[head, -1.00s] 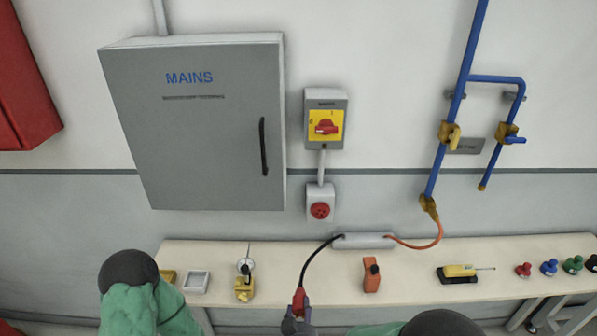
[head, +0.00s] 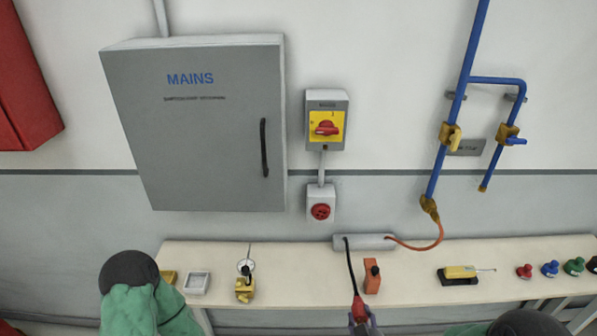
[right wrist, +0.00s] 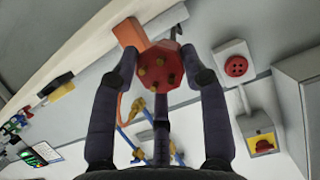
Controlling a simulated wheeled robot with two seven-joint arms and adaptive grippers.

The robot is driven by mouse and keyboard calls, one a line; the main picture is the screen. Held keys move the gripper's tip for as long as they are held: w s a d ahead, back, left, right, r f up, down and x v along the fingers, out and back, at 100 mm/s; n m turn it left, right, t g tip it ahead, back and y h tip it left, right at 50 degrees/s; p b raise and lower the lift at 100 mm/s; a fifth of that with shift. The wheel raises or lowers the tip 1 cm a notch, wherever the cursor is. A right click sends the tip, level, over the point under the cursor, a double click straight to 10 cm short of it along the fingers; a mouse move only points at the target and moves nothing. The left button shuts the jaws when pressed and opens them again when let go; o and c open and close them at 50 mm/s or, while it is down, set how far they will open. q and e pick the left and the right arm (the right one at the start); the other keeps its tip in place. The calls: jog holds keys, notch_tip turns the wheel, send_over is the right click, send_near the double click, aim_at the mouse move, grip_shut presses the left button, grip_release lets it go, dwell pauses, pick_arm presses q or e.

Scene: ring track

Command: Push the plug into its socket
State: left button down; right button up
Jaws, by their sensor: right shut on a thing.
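The red plug (head: 359,308) is on the end of a black cable (head: 351,268) that runs from a grey box (head: 364,242) on the bench. My right gripper (head: 362,322) is shut on the plug at the bench's front edge. In the right wrist view the plug (right wrist: 159,68) sits between both fingertips, its brass pins facing the camera. The red socket (head: 320,211) is on the wall below the yellow and red switch (head: 326,125), up and left of the plug and apart from it. The socket also shows in the right wrist view (right wrist: 236,66). My left gripper is out of view.
A grey MAINS cabinet (head: 200,130) is left of the switch. An orange block (head: 372,278) stands just right of the plug's cable. A yellow stand (head: 245,289), a yellow tool (head: 459,273) and several coloured knobs are on the bench (head: 308,284). Blue pipes (head: 460,80) are at right.

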jog(key=shift+d, duration=0.2)
dwell(0.5)
jog(key=w+a+r+n+g+y, duration=0.3)
jog(key=a+r+n+y, duration=0.5)
jog(key=a+r, duration=0.3)
jog(key=shift+w+a+y, duration=0.4)
jog(key=shift+w+a, duration=0.3)
jog(key=shift+a, duration=0.5)
jog(key=w+a+f+n+g+y, duration=0.3)
jog(key=w+f+n+g, duration=0.1)
jog(key=f, duration=0.1)
jog(key=shift+w+f+n+g, duration=0.25)
jog(key=shift+n+g, duration=0.05)
jog(key=shift+a, duration=0.1)
jog(key=shift+r, duration=0.15)
jog(key=s+d+r+m+t+h, duration=0.3)
jog(key=r+m, duration=0.1)
jog(key=r, duration=0.1)
jog(key=s+d+r+m+t+h, duration=0.3)
jog(key=r+m, duration=0.1)
jog(key=r, duration=0.2)
jog(key=shift+s+d+t, duration=0.25)
jog(key=shift+s+t, duration=0.05)
jog(key=shift+s, duration=0.1)
